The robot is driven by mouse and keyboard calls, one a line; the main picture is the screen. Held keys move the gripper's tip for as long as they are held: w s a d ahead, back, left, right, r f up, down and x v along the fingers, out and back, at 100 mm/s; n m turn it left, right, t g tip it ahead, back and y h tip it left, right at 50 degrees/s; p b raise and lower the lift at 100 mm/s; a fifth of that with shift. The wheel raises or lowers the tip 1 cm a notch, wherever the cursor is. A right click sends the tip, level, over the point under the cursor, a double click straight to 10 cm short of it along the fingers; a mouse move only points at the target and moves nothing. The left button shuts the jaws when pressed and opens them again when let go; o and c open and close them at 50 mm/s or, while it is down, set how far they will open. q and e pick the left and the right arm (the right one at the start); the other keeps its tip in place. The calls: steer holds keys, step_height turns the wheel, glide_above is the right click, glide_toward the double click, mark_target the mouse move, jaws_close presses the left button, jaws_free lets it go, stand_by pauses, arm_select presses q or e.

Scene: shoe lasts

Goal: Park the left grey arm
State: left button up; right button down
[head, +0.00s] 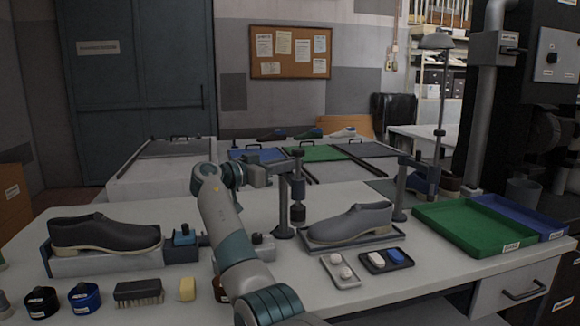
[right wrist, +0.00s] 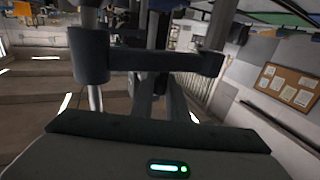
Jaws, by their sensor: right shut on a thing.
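The left grey arm (head: 297,167) sits on an upright post (head: 283,209) left of the grey shoe (head: 351,222), with a dark spindle hanging from its end. My right gripper (head: 265,174) reaches it from the left and is shut on it. In the right wrist view the grey arm (right wrist: 118,61) crosses in front of my right gripper (right wrist: 160,84); the exact finger contact is dark. The shoe rests on a grey tray beside the post. A second grey arm (head: 416,163) stands on a post right of the shoe. My left gripper is not in view.
A dark shoe (head: 106,233) on a stand is at left. A brush (head: 138,291), round tins and a small tray of pads (head: 387,260) line the front. Green (head: 475,231) and blue (head: 525,216) trays are at right. My arm crosses the table's middle.

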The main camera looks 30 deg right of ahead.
steer(key=c, duration=1.7)
jaws_free()
steer(key=shift+a, duration=0.1)
steer(key=shift+c, duration=0.2)
steer(key=shift+a, duration=0.45)
arm_select(q)
steer(key=shift+t, duration=0.3)
steer(key=shift+s+d+r+b, duration=0.15)
steer(key=shift+r+b, duration=0.35)
steer(key=shift+r, duration=0.55)
steer(key=shift+d+r+b, duration=0.2)
steer(key=shift+r+b, duration=0.3)
steer(key=shift+r, duration=0.55)
arm_select(e)
steer(key=s+a, duration=0.2)
steer(key=a, duration=1.4)
steer(key=shift+s+a, duration=0.2)
